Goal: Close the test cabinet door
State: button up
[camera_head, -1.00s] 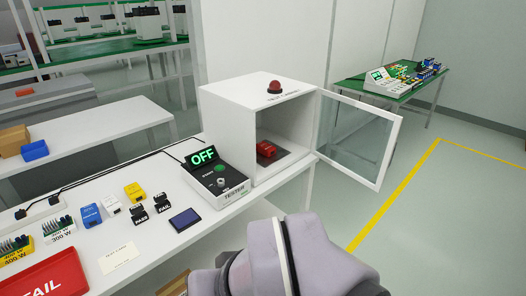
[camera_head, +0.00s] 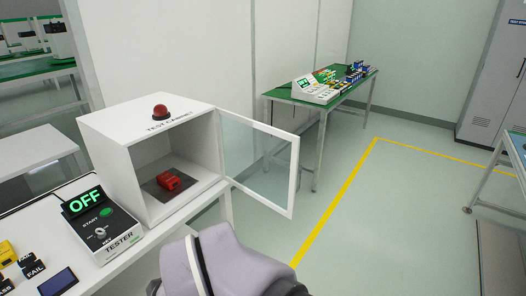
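The white test cabinet (camera_head: 112,160) stands on the white bench at the left, with a red dome lamp (camera_head: 160,112) on its top. Its glass door (camera_head: 258,165) with a white frame is swung wide open to the right, hinged at the cabinet's right edge. A red block-like device (camera_head: 173,180) lies on a dark plate inside. The tester (camera_head: 103,230) beside the cabinet shows a green "OFF". Part of my arm shows at the bottom middle, in front of and below the cabinet. My gripper is not in view.
A green-topped table (camera_head: 322,92) with parts stands behind the door. A yellow floor line (camera_head: 340,200) runs to the right of it. The floor right of the door is clear. A grey locker (camera_head: 492,85) and another table (camera_head: 515,160) are at the far right.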

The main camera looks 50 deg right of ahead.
aim_at(293, 191)
jog(key=l, duration=0.45)
jog(key=k+l+u, duration=0.15)
jog(key=l, duration=0.7)
jog(key=k+l+u, duration=0.15)
jog(key=l, duration=0.65)
jog(key=k+l+u, duration=0.15)
jog(key=l, duration=0.7)
jog(key=k+l+u, duration=0.1)
jog(key=l, duration=0.3)
jog(key=k, duration=0.65)
jog(key=i+u, duration=0.1)
jog(key=i, duration=0.85)
